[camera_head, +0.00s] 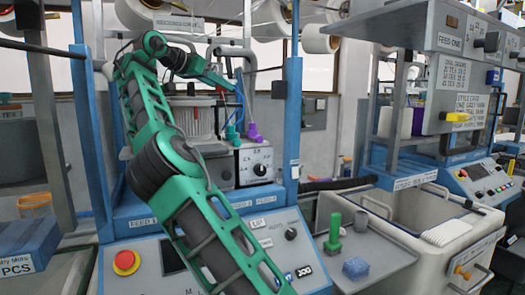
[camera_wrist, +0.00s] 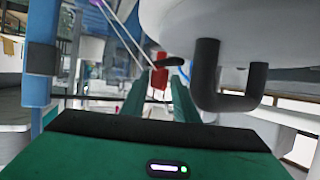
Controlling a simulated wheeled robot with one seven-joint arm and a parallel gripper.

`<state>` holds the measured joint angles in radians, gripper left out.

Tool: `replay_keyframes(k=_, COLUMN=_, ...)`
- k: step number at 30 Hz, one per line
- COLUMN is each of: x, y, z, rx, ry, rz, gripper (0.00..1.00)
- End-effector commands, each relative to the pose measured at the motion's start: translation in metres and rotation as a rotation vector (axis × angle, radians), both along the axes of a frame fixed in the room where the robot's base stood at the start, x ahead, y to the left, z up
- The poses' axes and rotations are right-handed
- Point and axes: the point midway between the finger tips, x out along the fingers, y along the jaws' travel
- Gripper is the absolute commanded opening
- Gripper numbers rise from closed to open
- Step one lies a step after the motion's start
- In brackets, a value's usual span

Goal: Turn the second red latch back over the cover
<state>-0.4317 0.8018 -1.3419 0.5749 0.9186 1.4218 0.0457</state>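A small red piece (camera_wrist: 160,82), which looks like a red latch, shows in the wrist view beyond and between my fingertips. A black bar (camera_wrist: 167,62) lies just above it. My gripper (camera_wrist: 159,92) has its two green fingers apart, one on each side of the red piece. I cannot tell whether either finger touches it. In the head view my gripper (camera_head: 228,82) reaches over the left machine, above the white ribbed cylinder (camera_head: 196,120).
A thick black hook (camera_wrist: 228,92) and a pale round body (camera_wrist: 215,25) are close on the right in the wrist view. A blue post (camera_head: 291,110) stands right of my gripper in the head view. A grey tray (camera_head: 375,262) holds small parts.

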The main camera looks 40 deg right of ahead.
Motion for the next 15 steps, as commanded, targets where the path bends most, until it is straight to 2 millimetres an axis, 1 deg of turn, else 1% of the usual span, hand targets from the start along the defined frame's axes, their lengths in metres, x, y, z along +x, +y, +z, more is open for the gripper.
replay_keyframes(k=15, x=-0.0007, y=-0.0004, z=0.0003, rx=0.005, ry=-0.001, rz=0.156, gripper=0.27)
